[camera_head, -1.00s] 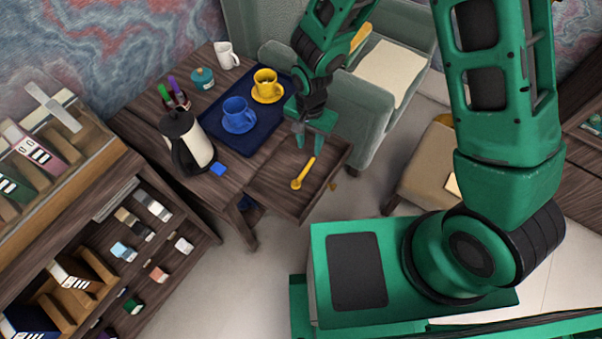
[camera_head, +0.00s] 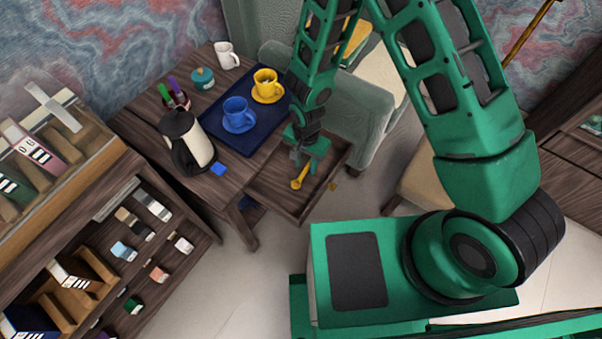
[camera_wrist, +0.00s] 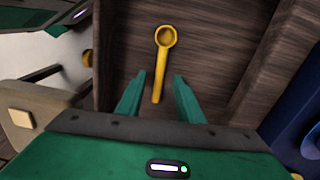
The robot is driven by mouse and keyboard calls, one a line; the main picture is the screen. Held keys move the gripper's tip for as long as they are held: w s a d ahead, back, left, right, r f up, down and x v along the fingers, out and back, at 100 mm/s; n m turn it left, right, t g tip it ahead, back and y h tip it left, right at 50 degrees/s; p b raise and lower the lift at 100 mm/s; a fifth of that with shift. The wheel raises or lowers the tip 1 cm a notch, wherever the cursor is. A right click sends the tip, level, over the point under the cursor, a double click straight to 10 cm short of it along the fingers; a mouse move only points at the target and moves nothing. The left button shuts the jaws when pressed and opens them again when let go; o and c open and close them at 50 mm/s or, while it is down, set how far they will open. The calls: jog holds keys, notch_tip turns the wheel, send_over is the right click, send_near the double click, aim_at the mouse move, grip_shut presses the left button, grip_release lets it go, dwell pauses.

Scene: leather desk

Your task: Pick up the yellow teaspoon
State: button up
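The yellow teaspoon (camera_head: 297,184) lies in the open wooden drawer (camera_head: 264,187) of the desk. In the wrist view the teaspoon (camera_wrist: 164,40) has its bowl at the top, and its handle (camera_wrist: 158,85) points down between my two fingers. My gripper (camera_wrist: 159,92) is open, with one green finger on each side of the handle and gaps between. In the head view my gripper (camera_head: 305,166) is over the drawer and partly covers the handle end. I cannot tell how far above the drawer floor the fingertips are.
A dark blue tray (camera_head: 272,132) with a blue cup (camera_head: 238,114) and a yellow cup (camera_head: 266,84) stands on the desk beside the drawer. A kettle (camera_head: 187,139) stands left of it. A grey-green armchair (camera_head: 345,125) is close behind the drawer.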

jog(key=shift+f, duration=0.8)
grip_shut()
jog(key=shift+r, duration=0.1)
